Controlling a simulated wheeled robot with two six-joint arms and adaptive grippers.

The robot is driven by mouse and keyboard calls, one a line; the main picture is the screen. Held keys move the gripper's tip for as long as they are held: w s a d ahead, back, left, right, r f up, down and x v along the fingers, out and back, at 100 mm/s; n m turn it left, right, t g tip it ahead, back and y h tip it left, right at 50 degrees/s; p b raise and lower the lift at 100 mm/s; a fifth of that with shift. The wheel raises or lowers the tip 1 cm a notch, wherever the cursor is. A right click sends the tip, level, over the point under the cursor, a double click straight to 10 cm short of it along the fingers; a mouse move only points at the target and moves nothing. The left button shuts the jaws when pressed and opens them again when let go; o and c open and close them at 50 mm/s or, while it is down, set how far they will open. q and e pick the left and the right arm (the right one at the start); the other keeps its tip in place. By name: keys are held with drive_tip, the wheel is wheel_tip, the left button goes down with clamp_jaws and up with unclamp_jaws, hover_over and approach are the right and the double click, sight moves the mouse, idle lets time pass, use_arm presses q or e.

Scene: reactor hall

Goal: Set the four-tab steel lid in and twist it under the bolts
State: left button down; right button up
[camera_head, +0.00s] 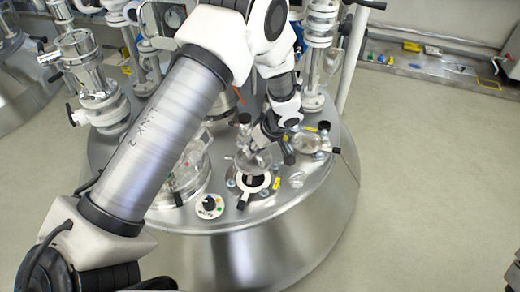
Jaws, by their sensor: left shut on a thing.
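My left arm comes in from the left and reaches across the domed steel vessel. My left gripper (268,139) points down near the vessel's front and is shut on the steel lid (254,160). The lid is a shiny round plate, partly hidden by the gripper; its tabs are hard to make out. It is just above and behind the round opening (252,184), which shows a dark hole with a pale ring. Small bolts surround the opening, too small to tell apart clearly. I cannot tell whether the lid touches the rim. My right gripper is not in view.
The steel vessel (250,246) carries a round glass port (308,142) to the right and a black knob on a white dial (209,204) at front left. Steel pipe fittings (90,75) stand at the back left. The floor (430,180) at right is clear.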

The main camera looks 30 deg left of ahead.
use_arm(q)
drive_tip(key=shift+s+f, duration=0.15)
drive_tip(key=shift+f, duration=0.1)
drive_tip(key=shift+f+b, duration=0.35)
wheel_tip(320, 180, down, 6)
drive_tip(key=b, duration=0.3)
drive_tip(key=shift+f, duration=0.25)
drive_tip(key=shift+f+b, duration=0.15)
drive_tip(key=shift+b, duration=0.15)
drive_tip(key=n+g, duration=0.1)
drive_tip(key=n, duration=0.3)
drive_tip(key=shift+g+b, duration=0.3)
drive_tip(key=c, duration=1.1)
unclamp_jaws()
drive_tip(key=shift+h, duration=0.3)
